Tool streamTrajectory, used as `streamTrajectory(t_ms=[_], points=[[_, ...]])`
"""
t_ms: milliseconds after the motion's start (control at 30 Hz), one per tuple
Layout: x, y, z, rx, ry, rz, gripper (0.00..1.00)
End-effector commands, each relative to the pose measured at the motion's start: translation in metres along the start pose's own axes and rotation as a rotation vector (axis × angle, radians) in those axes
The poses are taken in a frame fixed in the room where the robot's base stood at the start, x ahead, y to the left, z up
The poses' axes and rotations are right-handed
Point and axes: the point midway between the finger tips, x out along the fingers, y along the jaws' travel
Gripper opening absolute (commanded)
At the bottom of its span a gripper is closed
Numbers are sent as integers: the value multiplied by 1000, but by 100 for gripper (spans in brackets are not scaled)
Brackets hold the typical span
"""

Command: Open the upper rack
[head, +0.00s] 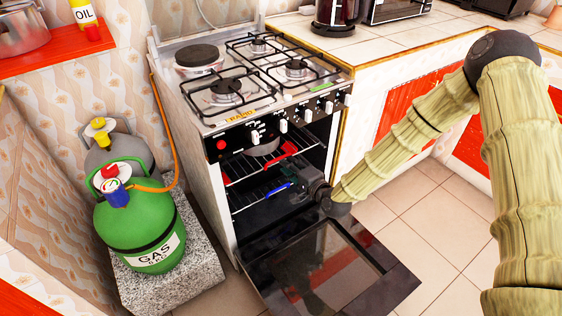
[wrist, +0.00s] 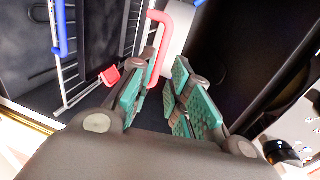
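The upper rack (head: 246,174) is a wire shelf inside the oven, with a red handle (head: 284,157) along its front. In the wrist view the red handle (wrist: 158,42) lies just beyond the fingertips, its near end close to the left finger. My gripper (head: 300,187) is at the right side of the oven opening, beside the blue handle (head: 278,189) of the lower rack in the head view. In the wrist view my gripper (wrist: 160,88) has its green-padded fingers apart, with a gap between them. I cannot tell whether a finger touches the red handle.
The oven door (head: 330,268) is folded down in front of the oven, below my arm. The stove top (head: 262,75) is above the opening. A green gas bottle (head: 140,225) stands at the left. Tiled floor (head: 440,225) is clear at the right.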

Motion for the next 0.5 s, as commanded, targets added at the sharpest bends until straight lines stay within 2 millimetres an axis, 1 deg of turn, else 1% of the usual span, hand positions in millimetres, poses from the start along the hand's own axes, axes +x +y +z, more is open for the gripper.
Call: streamTrajectory(t_ms=[33, 200, 333, 500], points=[[9, 1, 0, -2, 0, -1, 19], [33, 2, 0, -2, 1, 1, 19], [45, 1, 0, -2, 0, 0, 19], [53, 1, 0, -1, 0, 1, 19]])
